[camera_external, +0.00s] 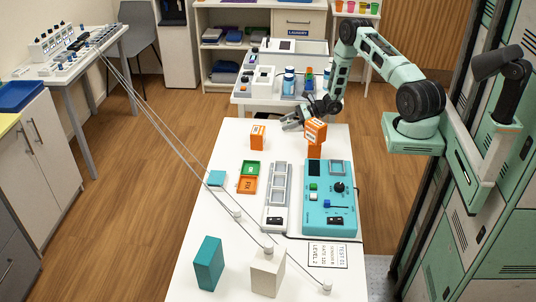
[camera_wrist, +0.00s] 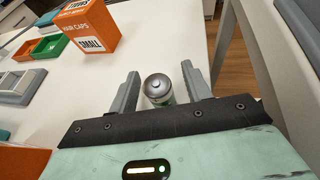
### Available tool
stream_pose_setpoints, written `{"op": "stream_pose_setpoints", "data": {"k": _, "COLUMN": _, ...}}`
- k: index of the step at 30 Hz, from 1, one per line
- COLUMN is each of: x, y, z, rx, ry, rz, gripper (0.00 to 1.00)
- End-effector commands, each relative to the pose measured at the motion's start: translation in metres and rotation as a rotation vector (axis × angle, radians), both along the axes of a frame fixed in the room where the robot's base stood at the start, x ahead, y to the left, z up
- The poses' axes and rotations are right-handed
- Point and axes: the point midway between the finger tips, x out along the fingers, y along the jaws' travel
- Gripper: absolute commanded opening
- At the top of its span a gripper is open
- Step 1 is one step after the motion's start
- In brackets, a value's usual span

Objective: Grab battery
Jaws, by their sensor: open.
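The battery (camera_wrist: 158,86) shows in the wrist view as a grey cylinder with its round, nubbed end facing the camera. My gripper (camera_wrist: 160,74) is open, with one grey finger on each side of the battery. Narrow gaps show between the fingers and the battery. In the external view my gripper (camera_external: 293,121) is low at the far end of the white table (camera_external: 215,235), left of an orange box stack. I cannot make out the battery in that view.
An orange box labelled SMALL (camera_wrist: 88,30) stands close by at upper left in the wrist view. On the table are stacked orange boxes (camera_external: 315,132), another orange box (camera_external: 258,138), green and orange trays (camera_external: 249,177), and a teal control panel (camera_external: 329,195). Cables cross the left side.

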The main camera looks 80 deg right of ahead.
Motion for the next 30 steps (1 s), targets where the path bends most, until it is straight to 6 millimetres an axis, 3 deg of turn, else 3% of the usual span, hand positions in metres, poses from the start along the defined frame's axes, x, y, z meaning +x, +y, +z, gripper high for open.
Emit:
{"op": "stream_pose_setpoints", "data": {"k": 8, "x": 0.004, "y": 0.001, "z": -0.002, "rx": 0.001, "ry": 0.000, "rz": -0.001, "gripper": 0.49}}
{"op": "stream_pose_setpoints", "data": {"k": 14, "x": 0.004, "y": 0.001, "z": -0.002, "rx": 0.000, "ry": 0.000, "rz": -0.001, "gripper": 0.00}}
{"op": "stream_pose_setpoints", "data": {"k": 24, "x": 0.005, "y": 0.001, "z": 0.000, "rx": 0.000, "ry": -0.001, "rz": -0.001, "gripper": 0.00}}
{"op": "stream_pose_setpoints", "data": {"k": 30, "x": 0.005, "y": 0.000, "z": 0.014, "rx": -0.003, "ry": -0.003, "rz": 0.000, "gripper": 0.00}}
